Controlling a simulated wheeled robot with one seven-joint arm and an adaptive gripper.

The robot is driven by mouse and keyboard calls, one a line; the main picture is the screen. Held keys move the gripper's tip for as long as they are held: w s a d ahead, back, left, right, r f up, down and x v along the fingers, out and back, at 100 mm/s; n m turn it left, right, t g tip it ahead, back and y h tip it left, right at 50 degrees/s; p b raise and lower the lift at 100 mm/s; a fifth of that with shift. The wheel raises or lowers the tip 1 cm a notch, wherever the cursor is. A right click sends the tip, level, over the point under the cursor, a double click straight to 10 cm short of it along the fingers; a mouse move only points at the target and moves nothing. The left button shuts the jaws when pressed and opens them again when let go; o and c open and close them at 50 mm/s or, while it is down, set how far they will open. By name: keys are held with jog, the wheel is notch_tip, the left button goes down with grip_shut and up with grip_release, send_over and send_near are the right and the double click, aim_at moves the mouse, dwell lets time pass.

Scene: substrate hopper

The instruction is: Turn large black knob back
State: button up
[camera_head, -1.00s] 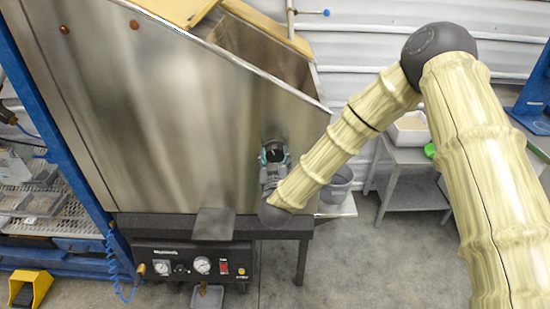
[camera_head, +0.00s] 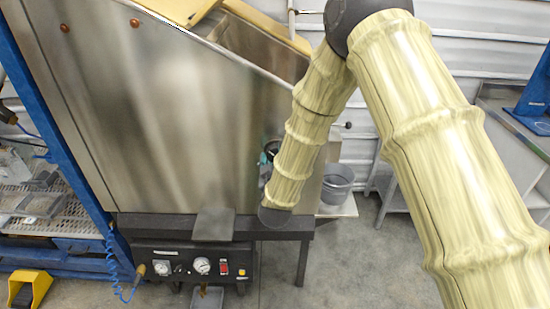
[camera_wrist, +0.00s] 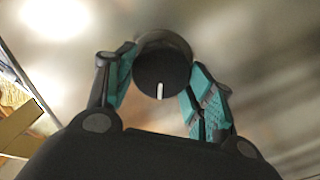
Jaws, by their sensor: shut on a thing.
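The large black knob (camera_wrist: 161,72) shows in the wrist view, standing out from a shiny metal wall. It is round and has a white mark that points down in that picture. My gripper (camera_wrist: 158,84) has its teal-padded fingers on both sides of the knob and is shut on it. In the head view, my arm covers most of the knob and the gripper; a little of the gripper (camera_head: 267,158) shows at the arm's left edge, against the hopper wall.
The metal hopper (camera_head: 170,110) stands on a dark frame. Below it is a control panel (camera_head: 190,265) with gauges and a red switch. A grey bucket (camera_head: 337,184) stands right of the hopper. A blue rack (camera_head: 60,130) is at left.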

dwell(0.4)
jog(key=o, duration=1)
jog(key=shift+s, duration=0.1)
jog(key=s, duration=1.1)
jog(key=shift+s, duration=0.4)
